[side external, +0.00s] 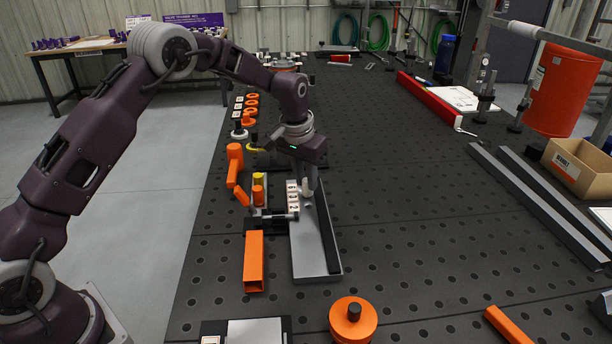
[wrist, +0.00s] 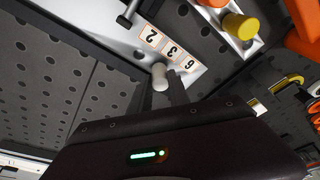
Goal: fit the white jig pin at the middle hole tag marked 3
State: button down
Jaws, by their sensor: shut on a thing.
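My gripper (side external: 307,188) is shut on the white jig pin (wrist: 160,74), which juts out from between the fingertips (wrist: 163,92). The pin is small and partly hidden in the side view. A pale metal piece (side external: 318,266) lies under the gripper with a row of number tags. In the wrist view the tags read 2 (wrist: 150,36), 3 (wrist: 171,51) and 6 (wrist: 188,64), with 3 in the middle. The pin's end shows close beside tags 3 and 6. I cannot tell how high it is above the metal, and no hole is clearly visible there.
A yellow peg (wrist: 240,26) and an orange peg (side external: 258,194) stand left of the metal piece in the side view. A dark clamp (side external: 278,217) reaches its left edge. An orange square tube (side external: 254,262) lies nearby.

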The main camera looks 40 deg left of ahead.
jog(key=shift+f, duration=0.2)
jog(key=c, duration=0.9)
grip_release()
jog(key=shift+v, duration=1.65)
jog(key=shift+w+v, duration=0.2)
jog(key=shift+v, duration=0.7)
jog(key=shift+w+v, duration=0.2)
jog(key=shift+v, duration=0.75)
jog(key=shift+r, duration=0.1)
